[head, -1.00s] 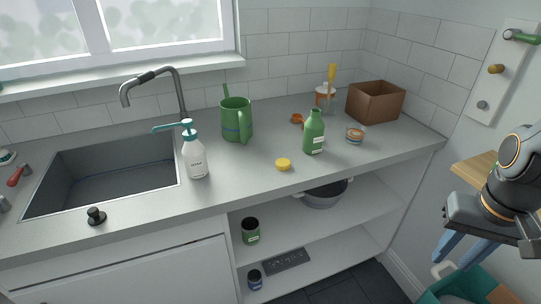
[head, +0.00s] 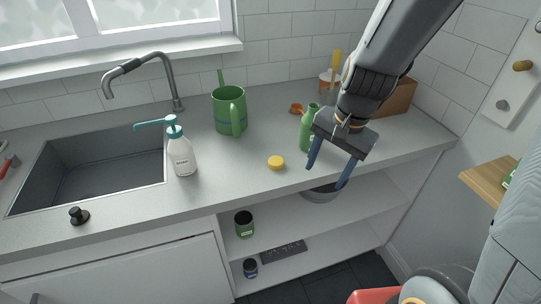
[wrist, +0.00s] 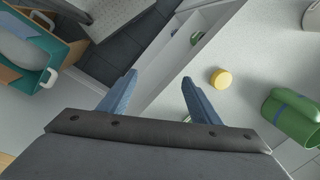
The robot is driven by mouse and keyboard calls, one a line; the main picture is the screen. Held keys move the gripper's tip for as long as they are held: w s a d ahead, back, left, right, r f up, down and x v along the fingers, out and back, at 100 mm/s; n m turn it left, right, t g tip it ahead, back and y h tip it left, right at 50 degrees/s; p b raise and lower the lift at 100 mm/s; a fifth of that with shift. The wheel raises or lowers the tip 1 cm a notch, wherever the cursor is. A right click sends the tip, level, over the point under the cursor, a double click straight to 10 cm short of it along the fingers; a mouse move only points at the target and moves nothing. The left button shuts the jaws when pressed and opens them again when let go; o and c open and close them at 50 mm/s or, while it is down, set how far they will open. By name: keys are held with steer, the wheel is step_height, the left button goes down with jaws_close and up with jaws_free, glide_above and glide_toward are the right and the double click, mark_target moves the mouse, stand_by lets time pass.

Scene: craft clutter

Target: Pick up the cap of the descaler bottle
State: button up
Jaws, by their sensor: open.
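A small round yellow cap (head: 276,162) lies on the grey counter near its front edge; it also shows in the wrist view (wrist: 221,78), right of my fingers. A green bottle (head: 306,130) stands behind and right of it, partly hidden by my gripper; I cannot read its label. An orange cap-like piece (head: 296,108) lies farther back. My gripper (head: 325,178) is open and empty, fingers pointing down near the counter's front edge, right of the yellow cap and apart from it. It also shows in the wrist view (wrist: 160,76).
A white pump bottle (head: 181,150) stands beside the sink (head: 95,168). A green watering can (head: 229,110) stands at the back, and a brown box (head: 398,98) is behind my arm. The shelf below holds a grey pot (head: 321,195). Counter around the yellow cap is clear.

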mark_target(277, 161)
steer(key=w+a+r+m+y+p, duration=0.2)
steer(key=w+a+m+p, duration=0.2)
steer(key=w+a+m, duration=0.7)
steer(key=shift+s+d+f+m+t+y+p, duration=0.1)
steer(key=shift+f+m+t+y+p, duration=0.1)
steer(key=shift+f+m, duration=0.7)
steer(key=shift+s+d+f+m+t+y+p, duration=0.15)
steer(key=shift+f+m+p, duration=0.15)
steer(key=shift+f, duration=1.15)
steer(key=shift+s+d+f+m+t+y+p, duration=0.15)
steer(key=shift+f+m, duration=0.55)
steer(key=shift+f, duration=0.45)
steer(key=shift+a, duration=0.1)
steer(key=shift+c, duration=0.5)
steer(key=c, duration=1)
